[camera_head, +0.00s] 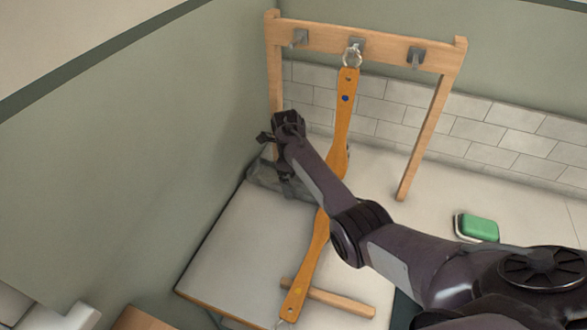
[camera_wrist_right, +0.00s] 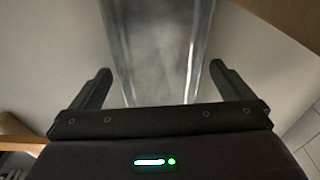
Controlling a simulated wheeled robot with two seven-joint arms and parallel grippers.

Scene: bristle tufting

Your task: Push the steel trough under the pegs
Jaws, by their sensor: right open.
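The steel trough (camera_wrist_right: 160,50) runs lengthwise between my right gripper's fingers in the wrist view. In the head view the grey trough (camera_head: 262,177) lies at the back left of the table, close to the left wall, partly hidden by my right arm. My right gripper (camera_head: 275,138) is open above it; I cannot tell whether the fingers touch it. Three metal pegs, left (camera_head: 300,38), middle (camera_head: 356,44) and right (camera_head: 415,57), stick out of a wooden frame's top bar. My left gripper is not in view.
A green block (camera_head: 479,228) sits at right. The table (camera_head: 235,245) is bare at front left.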

